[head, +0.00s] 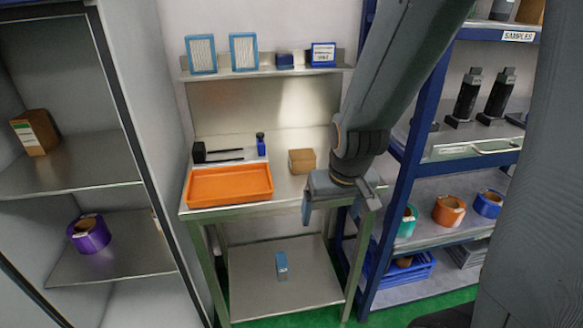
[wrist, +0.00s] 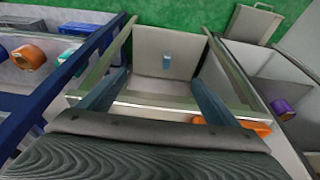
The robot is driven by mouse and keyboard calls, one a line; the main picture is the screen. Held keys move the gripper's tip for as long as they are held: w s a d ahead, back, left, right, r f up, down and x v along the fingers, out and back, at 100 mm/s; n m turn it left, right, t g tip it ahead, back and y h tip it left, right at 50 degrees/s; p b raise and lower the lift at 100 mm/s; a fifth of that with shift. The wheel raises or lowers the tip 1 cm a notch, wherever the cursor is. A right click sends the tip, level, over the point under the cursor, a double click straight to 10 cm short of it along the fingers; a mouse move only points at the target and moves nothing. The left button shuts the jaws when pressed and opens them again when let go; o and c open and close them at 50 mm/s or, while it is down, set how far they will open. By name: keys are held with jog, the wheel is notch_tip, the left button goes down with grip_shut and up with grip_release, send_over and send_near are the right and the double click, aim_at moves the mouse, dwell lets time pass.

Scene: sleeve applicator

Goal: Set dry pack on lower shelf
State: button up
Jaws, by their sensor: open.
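A small blue pack (head: 282,265), which looks like the dry pack, stands upright on the lower shelf (head: 315,290) of the metal bench. In the wrist view the pack (wrist: 167,61) shows beyond my fingers, near the middle of the lower shelf (wrist: 185,42). My gripper (head: 340,205) is open, with nothing between its fingers. It is above and in front of the bench's right front corner, higher than the pack and apart from it. In the wrist view its two fingers (wrist: 158,88) are spread wide.
An orange tray (head: 228,199), a cardboard box (head: 302,161) and a blue bottle (head: 261,144) stand on the benchtop (head: 285,196). A blue rack (head: 395,230) is close on the right. An open cabinet (head: 110,165) stands left. The lower shelf is otherwise clear.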

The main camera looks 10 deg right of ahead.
jog(key=w+f+t+b, duration=0.1)
jog(key=w+f+t, duration=0.15)
jog(key=w, duration=0.45)
jog(key=w+f+t+b, duration=0.1)
jog(key=w+f+t, duration=0.15)
jog(key=w, duration=0.45)
jog(key=t+b, duration=0.3)
jog(key=t, duration=0.4)
send_near(300, 150)
jog(key=f, duration=0.4)
jog(key=shift+s+d+f, duration=0.1)
jog(key=shift+s+d, duration=0.05)
jog(key=shift+s, duration=0.1)
jog(key=t, duration=0.1)
jog(key=r+t, duration=0.1)
jog(key=shift+w+r+t+b, duration=0.25)
jog(key=shift+w+t+b, duration=0.05)
jog(key=shift+w+b, duration=0.1)
jog(key=shift+w+r, duration=0.1)
jog(key=shift+w, duration=0.65)
jog(key=shift+w+f+p, duration=0.2)
jog(key=shift+w+p, duration=1.1)
jog(key=shift+w, duration=1.65)
jog(key=c, duration=1.3)
